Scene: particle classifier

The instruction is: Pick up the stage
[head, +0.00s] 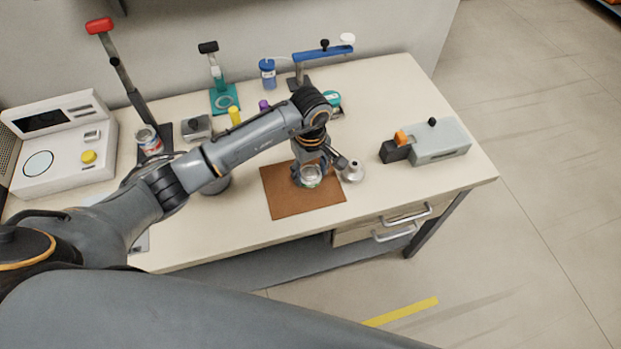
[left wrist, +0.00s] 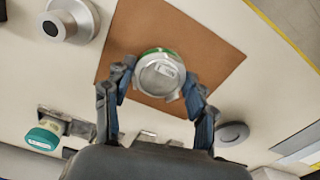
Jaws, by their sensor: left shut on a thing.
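The stage (head: 311,177) looks like a small round silver part with a green edge. It shows from above in the left wrist view (left wrist: 160,75). My left gripper (head: 309,171) points down over the brown mat (head: 289,206), and its fingers stand on either side of the stage. In the left wrist view my left gripper (left wrist: 159,84) is shut on the stage. I cannot tell whether the stage touches the mat. My right gripper is not in view.
A silver round-based device (head: 352,172) stands close right of my left gripper. A grey box with an orange part (head: 440,143) sits at the table's right. A blue-armed stand (head: 322,53), a teal press (head: 224,97) and a white machine (head: 62,150) line the back and left. The front-right tabletop is clear.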

